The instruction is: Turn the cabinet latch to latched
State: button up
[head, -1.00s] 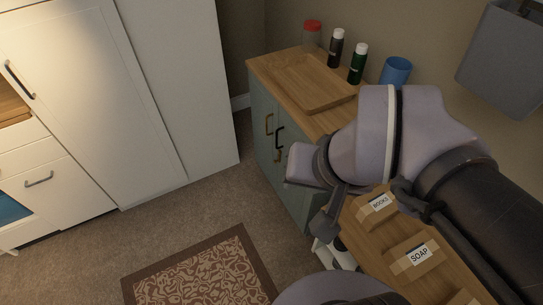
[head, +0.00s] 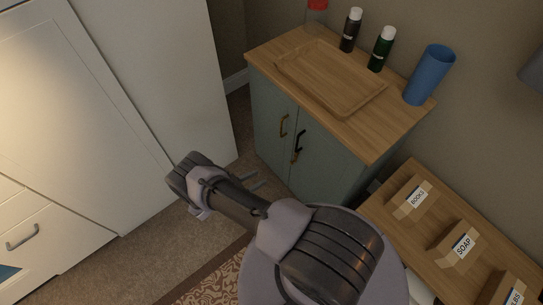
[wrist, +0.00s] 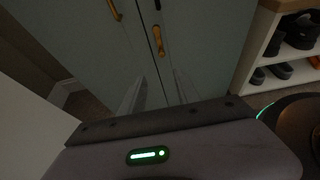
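The grey-green cabinet (head: 330,168) stands ahead with both doors closed. Its small brass latch (head: 295,157) sits below the black handle (head: 300,140), near the seam between the doors. In the wrist view the latch (wrist: 158,41) is upright, its long side roughly along the seam. My gripper (head: 258,181) is in front of the doors, low and left of the latch in the head view. In the wrist view its two fingers (wrist: 158,88) are spread apart with nothing between them, and the latch shows beyond them, untouched.
A brass handle (head: 283,125) is on the left door. A wooden tray (head: 325,80), bottles and a blue cup (head: 430,75) stand on top. A low shelf (head: 415,240) with labelled boxes is at right; shoes (wrist: 298,42) sit inside it. Carpet is clear at left.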

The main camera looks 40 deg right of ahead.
aim_at(291, 164)
jog(key=b+x, duration=0.1)
jog(key=x, duration=0.4)
jog(key=b+x, duration=0.2)
jog(key=x, duration=0.4)
jog(key=b+x, duration=0.1)
jog(key=x, duration=0.4)
jog(key=shift+s+d+f, duration=0.2)
jog(key=shift+s+f, duration=0.1)
jog(key=shift+s, duration=0.05)
jog(key=shift+w+d, duration=0.1)
jog(key=shift+d, duration=0.35)
grip_shut()
